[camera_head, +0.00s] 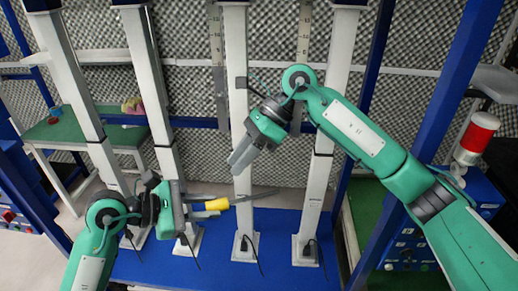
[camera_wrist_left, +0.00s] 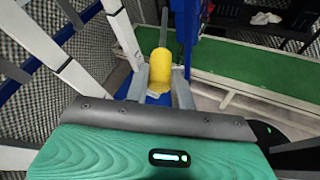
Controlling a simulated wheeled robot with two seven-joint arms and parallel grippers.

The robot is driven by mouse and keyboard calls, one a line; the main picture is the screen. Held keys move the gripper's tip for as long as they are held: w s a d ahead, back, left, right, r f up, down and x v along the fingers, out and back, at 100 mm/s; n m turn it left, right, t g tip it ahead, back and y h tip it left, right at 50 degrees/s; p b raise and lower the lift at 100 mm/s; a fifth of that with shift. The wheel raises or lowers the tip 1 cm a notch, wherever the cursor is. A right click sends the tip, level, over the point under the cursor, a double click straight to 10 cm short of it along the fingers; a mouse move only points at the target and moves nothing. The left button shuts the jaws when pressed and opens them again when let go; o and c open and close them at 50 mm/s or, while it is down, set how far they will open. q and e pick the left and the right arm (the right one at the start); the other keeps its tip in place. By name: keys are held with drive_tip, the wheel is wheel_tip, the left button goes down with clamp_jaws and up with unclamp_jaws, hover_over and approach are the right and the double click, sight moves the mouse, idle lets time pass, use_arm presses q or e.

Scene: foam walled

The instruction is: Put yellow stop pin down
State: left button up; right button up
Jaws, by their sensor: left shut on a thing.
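The yellow stop pin (camera_head: 217,204) has a yellow handle and a thin grey metal rod pointing right. My left gripper (camera_head: 203,207) is shut on the handle and holds the pin in front of the white posts, above the blue base. In the left wrist view the yellow handle (camera_wrist_left: 160,72) sits between the two grey fingers, with the rod pointing away from me. My right gripper (camera_head: 240,158) hangs empty above and to the right of the pin, before a white post. Its fingers look close together, but their gap cannot be made out.
Several white upright posts (camera_head: 243,120) stand on a blue base (camera_head: 215,266). A green-topped table (camera_head: 75,130) with small objects is at the left. A red and white signal lamp (camera_head: 478,137) is at the right. A long green surface (camera_wrist_left: 250,72) shows in the left wrist view.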

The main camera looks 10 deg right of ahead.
sight(244, 200)
drive_tip(key=s+d+r+n+t+h, duration=0.1)
drive_tip(key=d+r+n+t+h, duration=0.1)
drive_tip(key=d+r+h, duration=0.15)
drive_tip(key=x, duration=1.2)
drive_tip(key=shift+d+f, duration=0.3)
drive_tip(key=shift+f, duration=0.15)
drive_tip(key=shift+c, duration=0.4)
clamp_jaws()
use_arm(q)
drive_tip(key=o, duration=1.1)
drive_tip(key=shift+a, duration=0.1)
